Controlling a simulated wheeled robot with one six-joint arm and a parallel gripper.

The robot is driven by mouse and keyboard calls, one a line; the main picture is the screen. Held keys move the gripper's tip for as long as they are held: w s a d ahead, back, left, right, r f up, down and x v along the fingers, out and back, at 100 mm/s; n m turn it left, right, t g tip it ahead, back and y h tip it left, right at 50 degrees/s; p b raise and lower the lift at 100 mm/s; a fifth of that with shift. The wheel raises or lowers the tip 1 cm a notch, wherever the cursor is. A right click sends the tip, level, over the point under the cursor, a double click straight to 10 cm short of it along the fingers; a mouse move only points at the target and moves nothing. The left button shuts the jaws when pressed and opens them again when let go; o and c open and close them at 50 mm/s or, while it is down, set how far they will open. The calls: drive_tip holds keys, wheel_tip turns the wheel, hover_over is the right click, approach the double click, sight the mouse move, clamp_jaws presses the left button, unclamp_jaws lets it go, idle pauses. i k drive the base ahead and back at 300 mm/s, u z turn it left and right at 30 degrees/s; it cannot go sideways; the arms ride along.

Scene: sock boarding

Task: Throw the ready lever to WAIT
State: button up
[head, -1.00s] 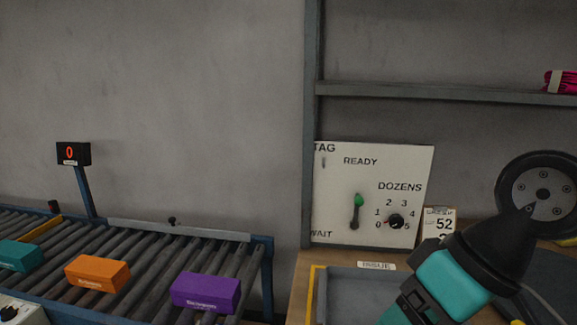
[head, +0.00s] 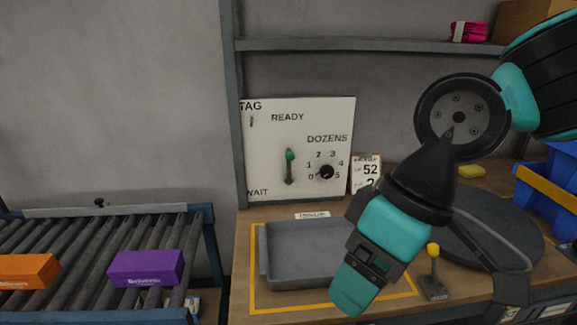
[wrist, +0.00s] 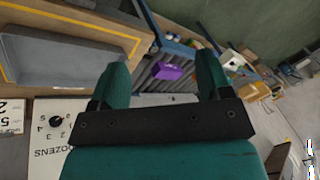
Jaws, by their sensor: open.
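The ready lever (head: 289,168) is on a white panel (head: 265,145) at the back of the bench in the head view. Its green knob points up, toward the READY label and away from WAIT at the lower left. My gripper (head: 350,290) is in front of and below the panel, over the grey tray, pointing down and left, apart from the lever. In the wrist view my gripper (wrist: 163,75) has its two teal fingers spread with nothing between them. That view shows the panel (wrist: 75,105) with its dial at lower left; the lever does not show there.
The grey tray (head: 264,262) sits inside yellow lines on the bench. A DOZENS dial (head: 327,172) and a number card (head: 366,172) are right of the lever. A roller conveyor with a purple box (head: 146,268) and an orange box (head: 28,270) runs at left. A yellow-knobbed lever (head: 433,262) stands at right.

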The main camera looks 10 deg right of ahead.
sight(290, 156)
drive_tip(key=k, duration=0.6)
drive_tip(key=u, duration=0.5)
drive_tip(key=i, duration=1)
drive_tip(key=z, duration=0.4)
